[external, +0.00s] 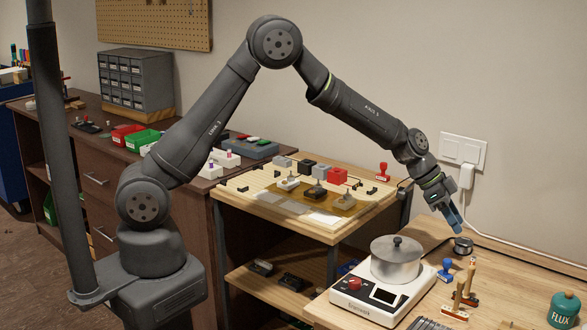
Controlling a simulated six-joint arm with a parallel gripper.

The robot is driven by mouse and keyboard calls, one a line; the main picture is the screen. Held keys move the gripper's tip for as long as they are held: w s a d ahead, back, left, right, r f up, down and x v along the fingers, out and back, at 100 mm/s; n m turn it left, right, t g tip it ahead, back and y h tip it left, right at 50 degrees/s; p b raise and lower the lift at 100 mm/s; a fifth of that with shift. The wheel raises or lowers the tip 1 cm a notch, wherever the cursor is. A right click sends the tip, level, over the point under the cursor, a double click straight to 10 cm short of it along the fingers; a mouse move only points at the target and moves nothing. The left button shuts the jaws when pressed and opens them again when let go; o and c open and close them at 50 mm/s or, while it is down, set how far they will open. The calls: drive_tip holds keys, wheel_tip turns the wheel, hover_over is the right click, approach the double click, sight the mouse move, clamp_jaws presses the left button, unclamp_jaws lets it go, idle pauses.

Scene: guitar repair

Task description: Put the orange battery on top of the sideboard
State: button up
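The dark brown sideboard (172,222) stands at the left and back, along the wall. Its top carries several small things. I cannot make out an orange battery in this view; it may be hidden or too small to tell. My gripper (456,222) is at the right, pointing down above the back of the light wooden workbench (510,262). It is behind and to the right of the steel pot, well away from the sideboard. A blue part shows at its end; I cannot tell whether this is the fingers or something held.
A pot (396,262) sits on a white hot plate (362,296). A wooden cart (245,196) with blocks stands between bench and sideboard. Grey drawers (136,80) and red (124,135) and green bins (143,141) occupy the sideboard top.

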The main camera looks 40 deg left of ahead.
drive_tip(key=a+t, duration=0.2)
drive_tip(key=a, duration=0.1)
drive_tip(key=n, duration=0.1)
approach(476, 273)
drive_tip(key=shift+h, duration=0.4)
drive_tip(key=x, duration=0.5)
drive_tip(key=d+r+x, duration=0.1)
drive_tip(key=x, duration=0.1)
drive_tip(key=shift+w+d+f, duration=0.15)
drive_tip(key=shift+w+f, duration=0.05)
drive_tip(key=shift+w, duration=0.2)
clamp_jaws()
